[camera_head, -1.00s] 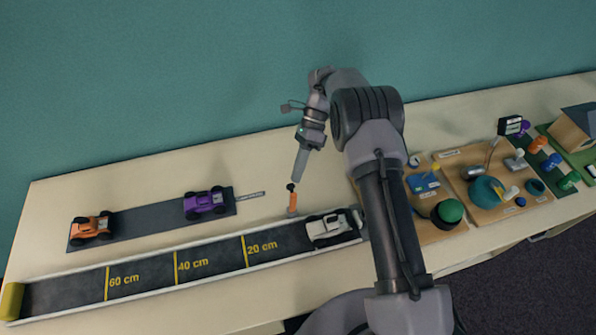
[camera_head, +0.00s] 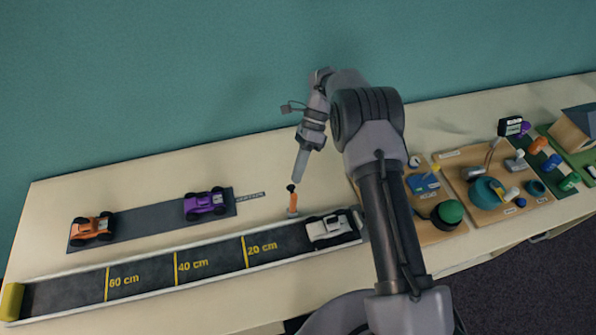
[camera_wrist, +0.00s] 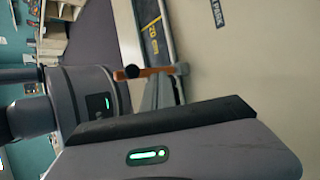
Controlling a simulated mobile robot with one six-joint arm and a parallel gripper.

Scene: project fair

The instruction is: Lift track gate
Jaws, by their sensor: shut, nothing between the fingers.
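The track gate's orange lever (camera_head: 293,202) with a black knob stands at the far edge of the dark track (camera_head: 210,262), beside the white car (camera_head: 328,227). In the wrist view the lever (camera_wrist: 152,71) lies sideways with its black knob to the left. My gripper (camera_head: 297,179) points down with its tip close to the knob. It is shut with nothing held. I cannot tell whether it touches the knob. The gate's lower part is hard to make out.
A purple car (camera_head: 206,202) and an orange car (camera_head: 91,228) stand on a dark strip at the left. Boards with a green button (camera_head: 448,212) and several small parts lie right of my arm. The tabletop behind the lever is mostly clear.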

